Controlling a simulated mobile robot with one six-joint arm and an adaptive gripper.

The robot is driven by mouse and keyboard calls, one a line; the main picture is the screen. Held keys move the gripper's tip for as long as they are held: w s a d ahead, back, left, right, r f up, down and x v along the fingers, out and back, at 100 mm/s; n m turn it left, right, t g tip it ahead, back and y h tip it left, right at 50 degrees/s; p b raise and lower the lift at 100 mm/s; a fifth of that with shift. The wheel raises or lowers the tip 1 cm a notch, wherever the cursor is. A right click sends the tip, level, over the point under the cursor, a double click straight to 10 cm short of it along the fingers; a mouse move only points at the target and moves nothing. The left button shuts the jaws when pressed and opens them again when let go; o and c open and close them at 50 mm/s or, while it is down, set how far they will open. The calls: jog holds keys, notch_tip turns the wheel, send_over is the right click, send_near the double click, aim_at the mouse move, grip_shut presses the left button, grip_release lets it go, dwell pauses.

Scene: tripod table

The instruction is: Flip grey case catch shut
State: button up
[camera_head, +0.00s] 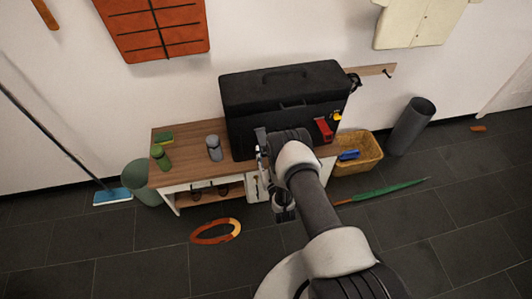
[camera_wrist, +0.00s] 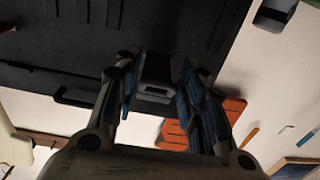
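The large black case (camera_head: 285,90) stands on the wooden bench, its lid handle on top. In the wrist view the dark case (camera_wrist: 50,60) fills the upper left. A small dark grey catch (camera_wrist: 155,75) stands out between my fingers in that view. My gripper (camera_wrist: 155,82) is open, one blue-padded finger on each side of the catch. I cannot tell whether either finger touches it. In the head view my gripper (camera_head: 264,140) is at the case's front, left of the middle. My arm hides part of the front there, and I cannot make out the grey catch.
Red (camera_head: 325,129) and yellow (camera_head: 337,117) pieces show at the case's front right. A grey can (camera_head: 214,148) and a green can (camera_head: 161,157) stand on the bench (camera_head: 185,155) at left. A yellow basket (camera_head: 360,151) is to the right. An orange ring (camera_head: 216,231) lies on the floor.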

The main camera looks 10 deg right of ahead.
grip_shut()
jog(key=shift+r, duration=0.15)
